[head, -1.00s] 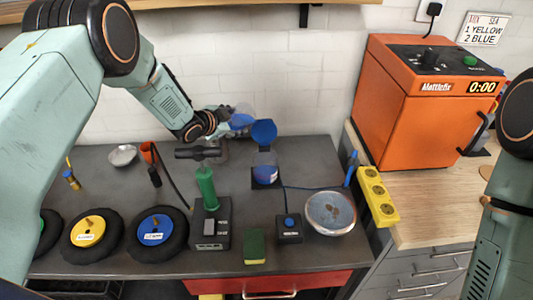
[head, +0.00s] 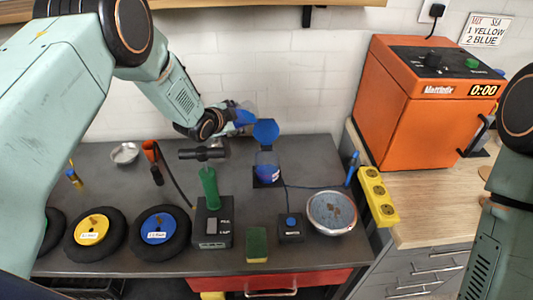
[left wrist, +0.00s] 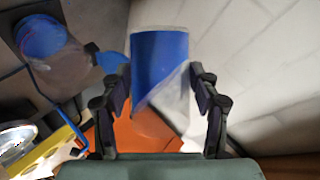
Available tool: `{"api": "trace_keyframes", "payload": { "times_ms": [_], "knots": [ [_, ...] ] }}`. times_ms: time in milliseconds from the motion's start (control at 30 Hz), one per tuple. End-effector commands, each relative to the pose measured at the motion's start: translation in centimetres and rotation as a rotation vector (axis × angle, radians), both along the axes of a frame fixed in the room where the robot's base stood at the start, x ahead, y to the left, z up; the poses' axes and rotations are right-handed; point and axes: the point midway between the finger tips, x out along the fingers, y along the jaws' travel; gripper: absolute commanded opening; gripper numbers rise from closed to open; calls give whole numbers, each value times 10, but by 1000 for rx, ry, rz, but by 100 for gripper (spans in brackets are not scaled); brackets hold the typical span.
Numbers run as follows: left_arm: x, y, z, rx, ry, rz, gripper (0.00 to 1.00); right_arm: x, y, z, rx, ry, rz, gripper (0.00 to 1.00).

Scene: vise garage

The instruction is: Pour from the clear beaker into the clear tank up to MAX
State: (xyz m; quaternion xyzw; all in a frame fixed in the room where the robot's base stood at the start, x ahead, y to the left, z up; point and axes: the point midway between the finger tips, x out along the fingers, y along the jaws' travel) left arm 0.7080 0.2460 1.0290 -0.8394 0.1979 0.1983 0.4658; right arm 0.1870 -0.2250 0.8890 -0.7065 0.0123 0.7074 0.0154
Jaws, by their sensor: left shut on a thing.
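My left gripper (head: 232,122) is shut on the clear beaker (head: 246,110), which is tilted and holds blue liquid. The left wrist view shows the beaker (left wrist: 160,70) between both fingers (left wrist: 160,100), its liquid lying slanted. The clear tank (head: 266,160) stands on the bench below and right of the beaker, partly filled with blue liquid; it also shows in the left wrist view (left wrist: 62,65). I see no stream between beaker and tank, and cannot read a MAX line. My right gripper is out of view.
Wheels (head: 160,233) line the left front. An orange oven (head: 410,105) stands right.

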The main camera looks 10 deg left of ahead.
Motion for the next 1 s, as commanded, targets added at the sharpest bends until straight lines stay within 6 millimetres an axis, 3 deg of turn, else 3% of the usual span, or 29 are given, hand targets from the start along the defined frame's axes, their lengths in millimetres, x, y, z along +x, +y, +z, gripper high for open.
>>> {"api": "trace_keyframes", "payload": {
  "times_ms": [1000],
  "knots": [
    [4, 6, 2, 87, -20, 0, 22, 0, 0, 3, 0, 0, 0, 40]
  ]
}}
